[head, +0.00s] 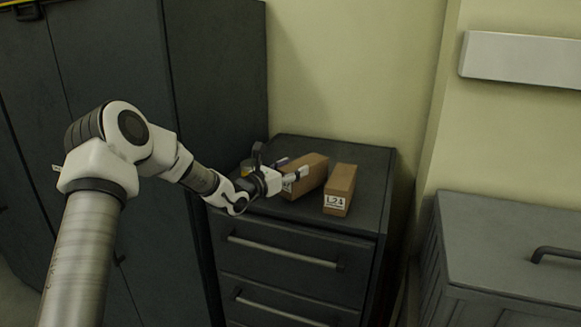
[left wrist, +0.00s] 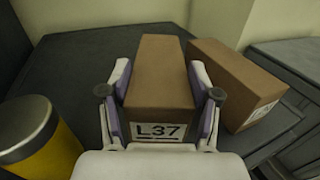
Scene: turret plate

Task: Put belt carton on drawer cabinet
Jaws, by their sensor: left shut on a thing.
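A brown carton labelled L37 (left wrist: 160,72) is between the two fingers of my left gripper (head: 284,180), which is shut on it. In the head view this carton (head: 309,172) is at the top of the dark drawer cabinet (head: 362,157), partly hidden by the gripper. Whether its underside touches the top I cannot tell. A second brown carton (head: 340,186), with a label that seems to read L21 or L24, stands on the cabinet just to the right. It also shows in the left wrist view (left wrist: 234,80). My right gripper is not in view.
A yellow can with a dark lid (left wrist: 40,140) stands left of the held carton, mostly hidden behind my gripper in the head view. A tall dark cabinet (head: 222,80) rises on the left. A grey cabinet with a handle (head: 515,240) stands at the right.

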